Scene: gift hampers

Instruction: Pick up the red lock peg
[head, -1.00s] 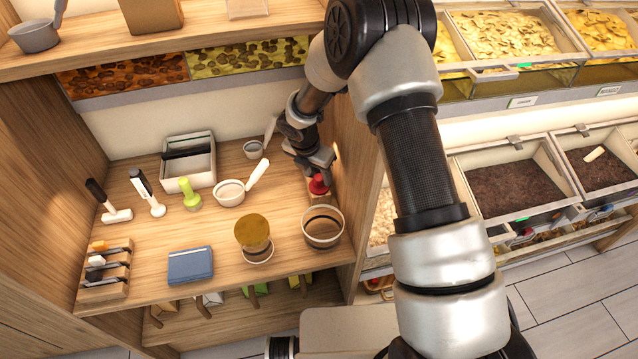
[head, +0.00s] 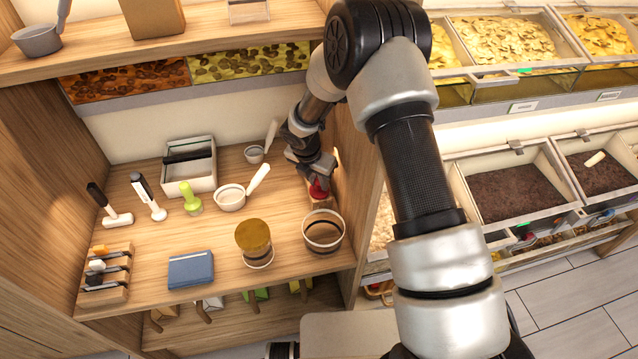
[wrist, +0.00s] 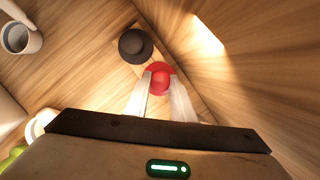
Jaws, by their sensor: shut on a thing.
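The red lock peg (head: 318,190) is at the right end of the wooden shelf, behind a round container. In the wrist view the red peg (wrist: 160,78) sits between my fingertips. My gripper (head: 315,180) points down over it and is shut on it; in the wrist view the two pale fingers (wrist: 160,95) flank its sides. The peg appears over a light wooden block, and I cannot tell whether it is lifted clear. A dark round knob (wrist: 136,45) lies just beyond it in the wrist view.
The round container (head: 323,231) stands just in front of my gripper. A side wall (head: 352,150) rises close on the right. A white measuring cup (head: 231,197), a green stamp-like item (head: 191,198) and a grey tray (head: 189,169) stand to the left. A blue box (head: 190,269) lies at the front.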

